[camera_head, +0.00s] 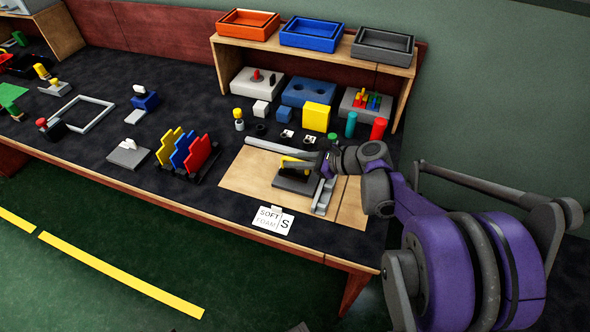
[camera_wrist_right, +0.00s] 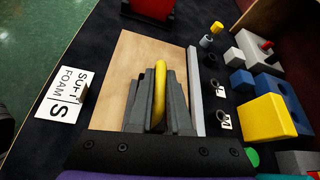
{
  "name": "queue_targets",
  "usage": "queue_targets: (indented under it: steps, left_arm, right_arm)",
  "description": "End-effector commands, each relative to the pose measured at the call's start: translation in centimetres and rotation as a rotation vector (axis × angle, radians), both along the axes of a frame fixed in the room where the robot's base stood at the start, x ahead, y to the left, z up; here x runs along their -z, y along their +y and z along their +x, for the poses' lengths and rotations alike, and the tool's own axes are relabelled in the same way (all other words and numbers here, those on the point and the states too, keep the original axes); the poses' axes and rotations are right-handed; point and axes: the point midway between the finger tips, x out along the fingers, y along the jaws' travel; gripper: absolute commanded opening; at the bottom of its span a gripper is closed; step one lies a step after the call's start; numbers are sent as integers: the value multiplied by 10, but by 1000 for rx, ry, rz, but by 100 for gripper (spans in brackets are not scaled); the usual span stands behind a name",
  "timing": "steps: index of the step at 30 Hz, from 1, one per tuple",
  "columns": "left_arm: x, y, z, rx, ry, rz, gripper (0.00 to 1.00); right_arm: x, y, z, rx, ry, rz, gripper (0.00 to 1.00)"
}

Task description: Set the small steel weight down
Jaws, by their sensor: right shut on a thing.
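My right gripper (camera_head: 308,164) is over the light wooden board (camera_head: 245,174) on the bench. It is shut on the yellow handle (camera_head: 291,162) of a dark grey block, the small steel weight (camera_head: 293,183). In the right wrist view the curved yellow handle (camera_wrist_right: 158,88) stands between the two grey fingers (camera_wrist_right: 156,110). The fingers hide much of the weight there. The weight is low over the board; I cannot tell whether it touches it. My left gripper is not in view.
A grey bar (camera_head: 280,147) edges the board at the back and a grey bracket (camera_head: 324,198) lies at its right. A "SOFT FOAM S" card (camera_head: 273,220) is at the front. Coloured upright plates (camera_head: 188,152) stand left. A yellow cube (camera_head: 317,116) and small parts stand behind.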

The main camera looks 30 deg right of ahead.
Motion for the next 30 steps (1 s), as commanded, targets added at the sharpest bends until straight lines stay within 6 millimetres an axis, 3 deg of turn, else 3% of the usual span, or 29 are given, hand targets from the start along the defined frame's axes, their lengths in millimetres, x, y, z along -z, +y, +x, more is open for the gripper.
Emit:
queue_targets:
  steps: [7, 18, 19, 23, 30]
  left_arm:
    - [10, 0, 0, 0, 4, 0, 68]
    - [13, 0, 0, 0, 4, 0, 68]
    - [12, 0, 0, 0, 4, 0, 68]
    - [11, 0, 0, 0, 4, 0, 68]
    - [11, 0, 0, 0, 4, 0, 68]
  right_arm:
    - [32, 0, 0, 0, 0, 1, 0]
    - [36, 0, 0, 1, -1, 1, 0]
    - [36, 0, 0, 0, 0, 0, 22]
    - [35, 0, 0, 0, 0, 0, 45]
    - [35, 0, 0, 0, 0, 0, 47]
